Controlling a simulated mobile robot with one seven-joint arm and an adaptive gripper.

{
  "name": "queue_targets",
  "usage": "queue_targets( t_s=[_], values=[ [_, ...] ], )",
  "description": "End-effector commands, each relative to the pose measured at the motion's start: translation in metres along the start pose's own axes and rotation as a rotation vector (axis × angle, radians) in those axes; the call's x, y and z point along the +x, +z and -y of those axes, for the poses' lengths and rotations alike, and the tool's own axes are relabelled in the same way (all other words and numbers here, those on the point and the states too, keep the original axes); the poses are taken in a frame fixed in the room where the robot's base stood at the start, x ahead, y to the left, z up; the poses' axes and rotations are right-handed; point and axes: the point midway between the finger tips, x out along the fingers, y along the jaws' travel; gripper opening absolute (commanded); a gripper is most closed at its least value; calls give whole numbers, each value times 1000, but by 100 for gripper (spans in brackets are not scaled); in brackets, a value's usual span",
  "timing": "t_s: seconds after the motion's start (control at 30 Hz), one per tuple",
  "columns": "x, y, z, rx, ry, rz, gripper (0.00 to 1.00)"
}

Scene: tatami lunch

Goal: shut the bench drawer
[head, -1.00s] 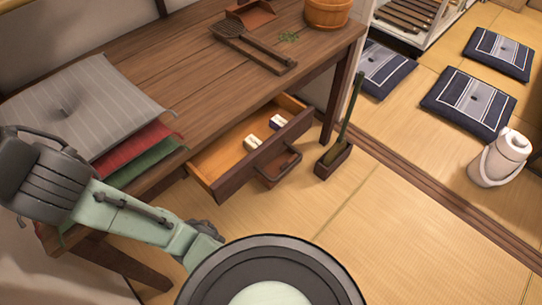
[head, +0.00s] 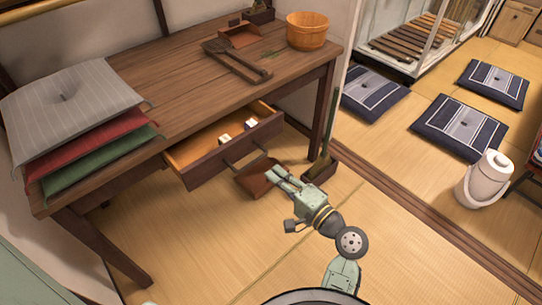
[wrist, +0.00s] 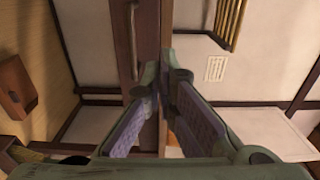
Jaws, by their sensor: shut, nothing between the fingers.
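The bench drawer (head: 205,172) is pulled out of the wooden bench (head: 150,90). Its dark front faces the open floor and carries a bar handle (head: 245,158). Two small pale blocks (head: 224,139) lie inside it. My gripper (head: 272,172) is shut and empty, in front of the drawer near the right part of its front. In the wrist view the fingertips (wrist: 162,78) point at a dark wooden strip, which looks like the drawer front (wrist: 145,45), with the handle (wrist: 131,30) to their left. I cannot tell whether the fingertips touch it.
A reddish-brown dustpan-like piece (head: 256,183) shows beside my gripper. The tatami in front is clear.

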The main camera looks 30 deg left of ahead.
Motion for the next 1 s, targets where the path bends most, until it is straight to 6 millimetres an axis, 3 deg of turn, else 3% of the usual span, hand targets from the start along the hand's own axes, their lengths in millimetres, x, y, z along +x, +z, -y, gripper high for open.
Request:
queue_targets(
  t_s=[0.17,0.7,1.0],
  values=[
    [11,2,0,14,0,8,0],
    [118,2,2,11,-1,8,0],
    [138,2,-1,9,0,4,0]
  ],
)
